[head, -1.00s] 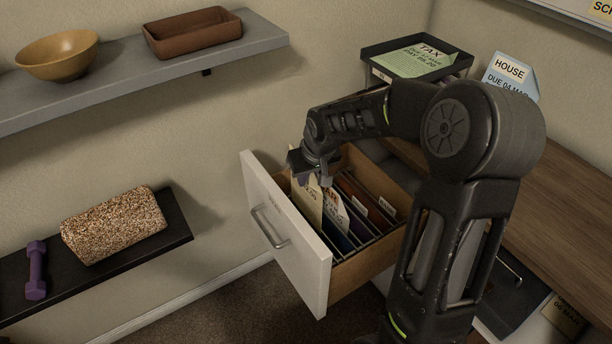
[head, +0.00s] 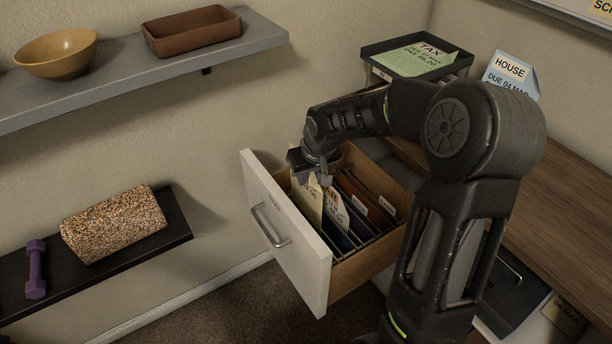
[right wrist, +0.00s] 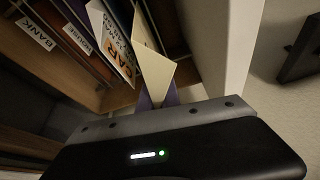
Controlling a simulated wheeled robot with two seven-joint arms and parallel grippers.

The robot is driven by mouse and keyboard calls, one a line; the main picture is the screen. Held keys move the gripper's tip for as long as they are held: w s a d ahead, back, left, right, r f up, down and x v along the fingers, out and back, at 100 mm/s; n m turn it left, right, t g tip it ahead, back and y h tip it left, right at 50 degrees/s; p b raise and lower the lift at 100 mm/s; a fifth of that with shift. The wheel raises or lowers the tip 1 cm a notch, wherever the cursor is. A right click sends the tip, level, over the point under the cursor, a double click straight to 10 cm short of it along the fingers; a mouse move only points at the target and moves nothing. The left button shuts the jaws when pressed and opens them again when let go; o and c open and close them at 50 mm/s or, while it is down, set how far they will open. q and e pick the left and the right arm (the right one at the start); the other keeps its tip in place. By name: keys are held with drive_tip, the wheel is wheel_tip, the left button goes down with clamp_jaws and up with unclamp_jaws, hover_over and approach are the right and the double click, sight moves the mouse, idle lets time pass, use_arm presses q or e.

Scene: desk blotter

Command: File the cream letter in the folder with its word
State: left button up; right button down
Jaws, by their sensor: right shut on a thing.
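The cream letter (head: 308,198) stands on edge inside the open drawer, near its front panel. My right gripper (head: 318,176) is above it and shut on its upper edge. In the right wrist view purple fingertips (right wrist: 157,101) pinch a cream sheet (right wrist: 153,70). Beside it a pale face (right wrist: 112,55) reads "CAR" with smaller print; I cannot tell whether both are one folded letter. Hanging folders (head: 365,205) fill the drawer behind; the right wrist view shows tabs "BANK" (right wrist: 36,34) and "HOUSE" (right wrist: 77,38). The letter's lower edge is hidden. My left gripper is out of view.
The white drawer front (head: 285,235) stands out from the desk (head: 565,200). A black tray (head: 380,52) holds a green "TAX" letter (head: 420,58). A blue "HOUSE" letter (head: 510,75) leans on the right. Wall shelves at left hold a bowl, a brown tray, a speckled block and a dumbbell.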

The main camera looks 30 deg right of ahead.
sight(311, 192)
drive_tip(key=shift+f, duration=0.1)
idle(0.7)
drive_tip(key=shift+f+b, duration=3.05)
drive_tip(key=shift+f, duration=0.8)
drive_tip(key=shift+f+b, duration=0.95)
drive_tip(key=shift+f, duration=0.25)
drive_tip(key=c, duration=1.5)
unclamp_jaws()
drive_tip(key=shift+s+f, duration=0.2)
drive_tip(key=v, duration=0.2)
drive_tip(key=p+v, duration=0.1)
drive_tip(key=v, duration=0.1)
drive_tip(key=p+v, duration=0.1)
drive_tip(key=v, duration=0.2)
drive_tip(key=shift+w+r, duration=0.15)
drive_tip(key=shift+w, duration=0.1)
drive_tip(key=shift+s+a+r, duration=0.1)
drive_tip(key=shift+s+r, duration=0.1)
drive_tip(key=shift+r, duration=0.35)
